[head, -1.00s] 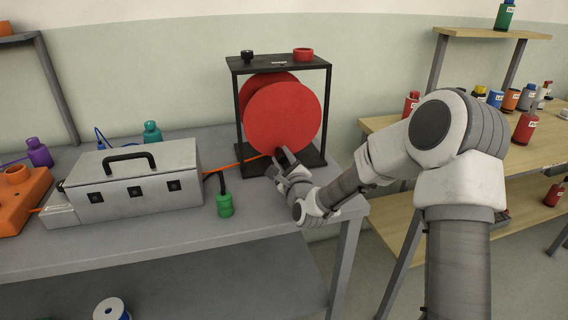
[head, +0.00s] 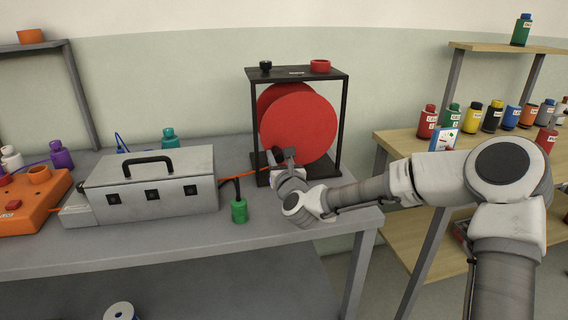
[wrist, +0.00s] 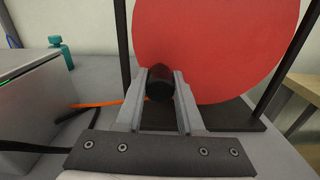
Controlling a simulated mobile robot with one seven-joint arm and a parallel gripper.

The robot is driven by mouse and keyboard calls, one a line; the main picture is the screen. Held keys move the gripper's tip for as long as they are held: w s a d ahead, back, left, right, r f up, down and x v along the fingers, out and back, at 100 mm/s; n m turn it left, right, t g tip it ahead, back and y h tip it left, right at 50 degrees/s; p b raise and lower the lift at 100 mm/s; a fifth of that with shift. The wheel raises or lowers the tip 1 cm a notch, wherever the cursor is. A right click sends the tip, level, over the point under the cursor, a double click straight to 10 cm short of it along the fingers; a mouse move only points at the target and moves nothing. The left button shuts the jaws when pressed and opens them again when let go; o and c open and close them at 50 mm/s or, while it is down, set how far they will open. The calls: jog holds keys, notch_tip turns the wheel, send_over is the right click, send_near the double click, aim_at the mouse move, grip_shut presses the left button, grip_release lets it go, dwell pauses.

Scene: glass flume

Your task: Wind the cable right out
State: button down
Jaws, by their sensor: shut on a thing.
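A red cable reel (head: 300,122) hangs in a black frame (head: 343,120) on the grey bench. It also fills much of the wrist view (wrist: 215,45). My gripper (head: 284,156) is at the lower left of the reel's front disc. In the wrist view my gripper (wrist: 160,84) is shut on a dark round knob (wrist: 159,85), the reel's crank handle, in front of the disc. An orange cable (head: 236,170) runs from the reel's lower left to the grey metal box (head: 160,187). It also shows in the wrist view (wrist: 97,104).
A teal bottle (head: 170,138) stands behind the box, and an orange device (head: 38,215) lies at far left. Wooden shelves (head: 400,142) with several bottles stand at right.

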aim_at(270, 133)
jog(key=r+m, duration=0.1)
jog(key=m, duration=0.2)
jog(key=shift+s+a+r, duration=0.1)
jog(key=shift+a+r, duration=0.25)
jog(key=shift+r, duration=0.05)
jog(key=shift+s+a+r+m+b, duration=0.15)
jog(key=shift+r+m+b, duration=0.35)
jog(key=shift+r+m, duration=1)
jog(key=shift+f+m, duration=0.1)
jog(key=shift+m, duration=0.2)
jog(key=c, duration=0.5)
grip_release()
jog(key=p+v, duration=0.3)
jog(key=v, duration=1.4)
jog(key=shift+s, duration=0.15)
